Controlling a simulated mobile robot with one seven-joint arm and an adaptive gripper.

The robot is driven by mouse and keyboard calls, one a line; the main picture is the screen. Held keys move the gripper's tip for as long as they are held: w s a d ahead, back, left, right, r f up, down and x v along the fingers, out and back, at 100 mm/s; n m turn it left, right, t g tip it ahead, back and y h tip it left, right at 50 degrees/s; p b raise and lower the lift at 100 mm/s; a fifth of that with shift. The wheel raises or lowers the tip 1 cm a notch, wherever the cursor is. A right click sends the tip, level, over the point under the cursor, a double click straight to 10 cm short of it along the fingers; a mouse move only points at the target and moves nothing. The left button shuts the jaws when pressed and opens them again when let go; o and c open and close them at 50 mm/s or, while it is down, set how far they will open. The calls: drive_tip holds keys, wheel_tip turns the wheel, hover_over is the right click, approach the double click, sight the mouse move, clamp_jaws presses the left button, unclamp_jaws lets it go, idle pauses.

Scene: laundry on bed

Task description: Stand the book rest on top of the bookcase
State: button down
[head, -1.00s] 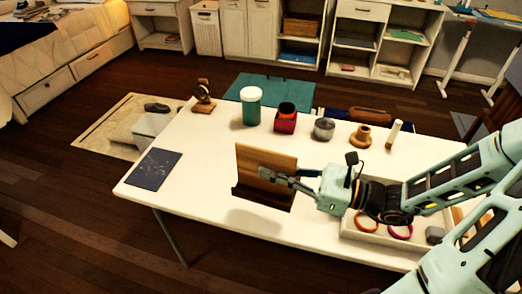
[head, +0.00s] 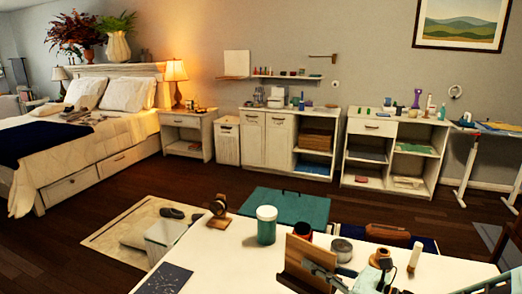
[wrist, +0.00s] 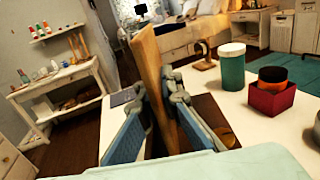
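The book rest (head: 302,256), a brown wooden board with a dark ledge, is at the front of the white table in the head view. In the wrist view its board (wrist: 150,60) stands edge-on between the two fingers of my gripper (wrist: 160,110), which are closed against both faces. The lower part of the rest is cut off or hidden. White units with open shelves stand along the back wall; the right one (head: 389,180) may be the bookcase, but I cannot tell for sure. Its top holds several small items.
A bed (head: 100,140) is at the left. Dark floor separates table and units.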

sight(317, 246)
drive_tip(key=r+m+t+h+p, duration=0.1)
drive_tip(key=r+p, duration=0.1)
drive_tip(key=p, duration=0.1)
drive_tip(key=r+m+t+h+p, duration=0.1)
drive_tip(key=r+p, duration=0.1)
drive_tip(key=p, duration=0.1)
drive_tip(key=r+m+t+h+p, duration=0.1)
drive_tip(key=r+p, duration=0.2)
drive_tip(key=shift+w+a, duration=0.15)
drive_tip(key=shift+w, duration=0.05)
drive_tip(key=shift+s+r+m+t+h+p, duration=0.1)
drive_tip(key=shift+r+m+t+h+p, duration=0.5)
drive_tip(key=shift+p, duration=0.65)
drive_tip(key=shift+s+d+f+t+h+p, duration=0.15)
drive_tip(key=shift+d+t+h+p, duration=0.15)
drive_tip(key=shift+h+p, duration=0.45)
